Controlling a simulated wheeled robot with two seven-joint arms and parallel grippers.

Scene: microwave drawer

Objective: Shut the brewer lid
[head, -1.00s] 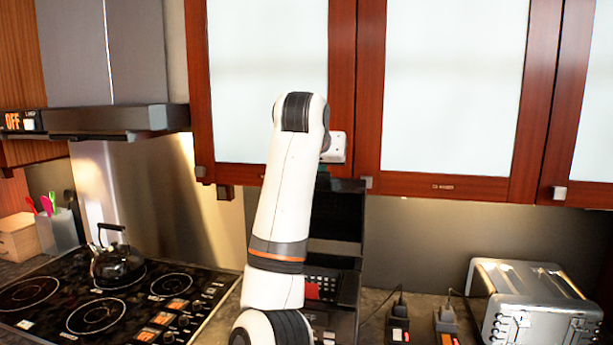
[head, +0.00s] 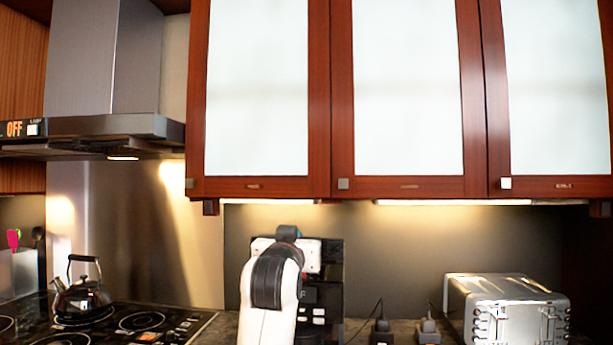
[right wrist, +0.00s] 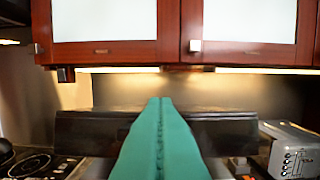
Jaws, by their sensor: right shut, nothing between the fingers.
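The brewer (head: 322,300) is a black machine on the counter, partly hidden behind my right arm in the head view. A dark panel at its top, which looks like the lid (head: 333,258), stands behind my wrist; its exact angle is hard to tell. In the right wrist view a wide dark panel (right wrist: 85,130) of the brewer spans behind my fingers. My right gripper (right wrist: 160,101) has green fingers pressed together, empty, pointing toward the brewer. I cannot tell whether they touch it. My left gripper is in neither view.
A toaster (head: 508,308) stands right of the brewer, with dark plugs and cords (head: 382,328) between. A kettle (head: 82,297) sits on the stove at left. Wall cabinets (head: 408,187) hang above the counter.

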